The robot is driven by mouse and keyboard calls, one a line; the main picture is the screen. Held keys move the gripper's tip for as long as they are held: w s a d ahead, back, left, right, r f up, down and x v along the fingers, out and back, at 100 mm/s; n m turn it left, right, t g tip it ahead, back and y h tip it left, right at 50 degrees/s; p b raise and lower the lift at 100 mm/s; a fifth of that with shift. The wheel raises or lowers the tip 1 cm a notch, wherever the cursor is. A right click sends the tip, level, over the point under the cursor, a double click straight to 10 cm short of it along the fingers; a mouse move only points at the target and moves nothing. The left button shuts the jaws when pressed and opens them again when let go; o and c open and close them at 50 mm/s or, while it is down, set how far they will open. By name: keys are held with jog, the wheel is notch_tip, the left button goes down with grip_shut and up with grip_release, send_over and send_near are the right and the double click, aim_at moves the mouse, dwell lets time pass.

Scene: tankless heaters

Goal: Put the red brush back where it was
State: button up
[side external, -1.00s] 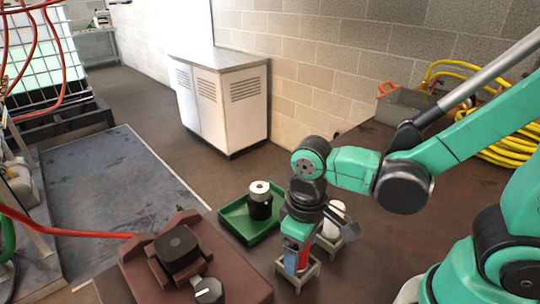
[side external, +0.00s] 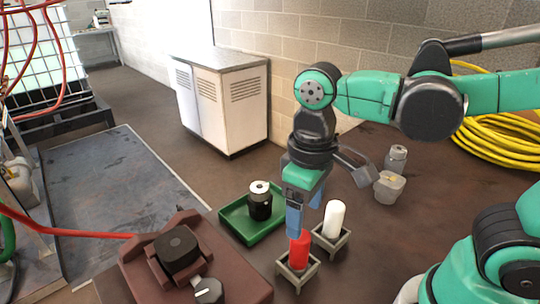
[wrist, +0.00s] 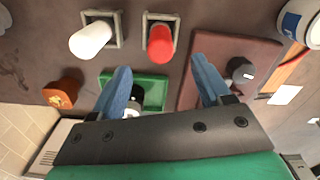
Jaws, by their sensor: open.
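The red brush (side external: 299,252) stands upright in a small grey square holder (side external: 298,281). It also shows in the wrist view (wrist: 160,43), with its holder (wrist: 173,17) around its base. A white brush-like piece (side external: 334,218) stands in a matching holder (side external: 331,244) beside it, and shows in the wrist view (wrist: 92,40). My gripper (side external: 304,222) is above the red brush, with its blue fingers spread and nothing between them. In the wrist view the open fingers (wrist: 161,68) point toward the red brush and are apart from it. The lower part of the brush is hidden inside the holder.
A green tray (side external: 236,226) holding a black, white-topped container (side external: 260,201) lies behind the holders. A brown block-like fixture (side external: 135,275) stands at front left. A pale container (side external: 389,187) and a coiled yellow hose (side external: 495,140) are at right. The surface right of the holders is clear.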

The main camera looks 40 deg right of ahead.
notch_tip(320, 180, up, 4)
jog(key=shift+f, duration=0.2)
jog(key=w+d+f+m+t, duration=0.3)
jog(key=w+d+t, duration=0.1)
jog(key=d+t, duration=0.3)
jog(key=shift+w+d+f, duration=0.2)
dwell(0.8)
